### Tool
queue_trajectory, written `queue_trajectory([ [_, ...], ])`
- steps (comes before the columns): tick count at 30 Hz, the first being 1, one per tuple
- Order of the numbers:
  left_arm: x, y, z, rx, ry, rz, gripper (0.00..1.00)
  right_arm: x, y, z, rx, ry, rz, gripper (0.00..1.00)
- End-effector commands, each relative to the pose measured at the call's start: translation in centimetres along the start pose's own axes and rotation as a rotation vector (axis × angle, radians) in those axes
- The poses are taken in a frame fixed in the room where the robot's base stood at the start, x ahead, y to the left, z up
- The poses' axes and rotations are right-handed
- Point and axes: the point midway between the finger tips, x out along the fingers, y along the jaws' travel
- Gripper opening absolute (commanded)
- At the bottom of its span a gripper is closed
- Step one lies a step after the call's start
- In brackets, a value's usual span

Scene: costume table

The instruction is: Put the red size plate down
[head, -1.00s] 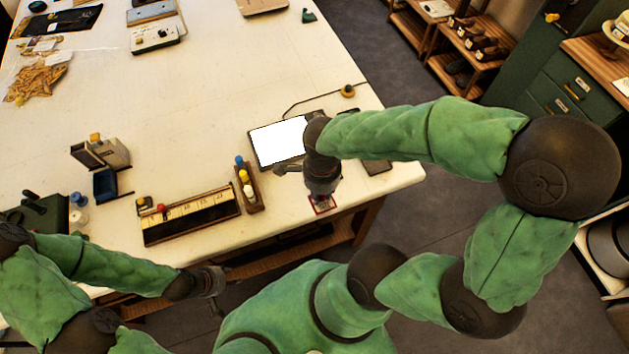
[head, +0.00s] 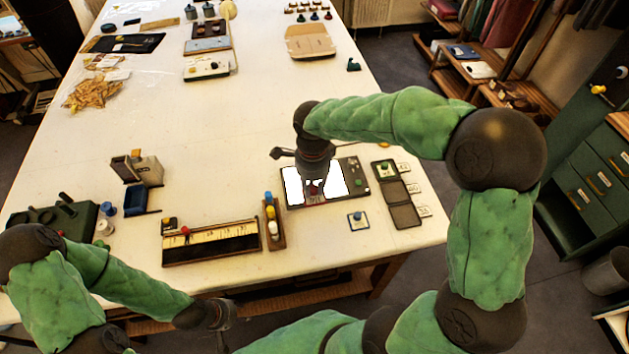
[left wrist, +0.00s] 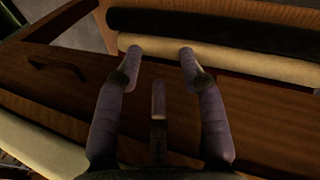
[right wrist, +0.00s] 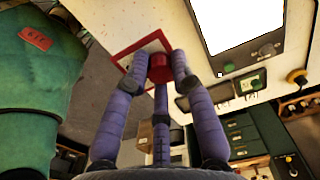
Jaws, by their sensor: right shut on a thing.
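My right gripper (head: 313,188) is shut on the red knob (right wrist: 160,67) of the red size plate, a white square with a red border (right wrist: 124,60) in the right wrist view. In the head view it is in front of the lit screen of a dark panel (head: 360,180), and the plate is mostly hidden. A dark tray (head: 404,215) to the right has a green-knobbed plate (head: 384,169) in its far compartment; the other compartments look empty. A blue-knobbed plate (head: 358,221) lies in front of the panel. My left gripper (left wrist: 162,50) is open and empty, low by the table's front edge.
A wooden holder with coloured knobs (head: 272,232) and a ruler box (head: 211,243) stand left of the panel. Small number cards (head: 415,187) lie right of the tray. The table (head: 270,120) is clear behind the panel.

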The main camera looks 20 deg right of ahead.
Motion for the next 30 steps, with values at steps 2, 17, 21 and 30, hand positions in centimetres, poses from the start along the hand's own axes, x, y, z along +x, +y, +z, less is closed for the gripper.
queue_trajectory([
  [2, 0.0, 0.0, 0.0, 0.0, 0.0, 0.0, 0.4, 0.2, -0.7, 0.0, 0.002, 0.0, 0.001, 0.03],
  [17, 0.1, -0.1, 0.0, 0.0, 0.0, 0.0, 0.4, 4.7, -9.4, -2.4, 0.003, 0.0, 0.003, 0.03],
  [21, 0.3, -0.1, 0.0, 0.0, 0.0, 0.0, 0.4, 7.1, -11.3, -2.8, 0.003, 0.0, 0.003, 0.03],
  [30, 0.4, -0.1, 0.0, 0.0, 0.0, 0.0, 0.4, 9.4, -13.2, -3.3, 0.001, 0.0, 0.0, 0.03],
])
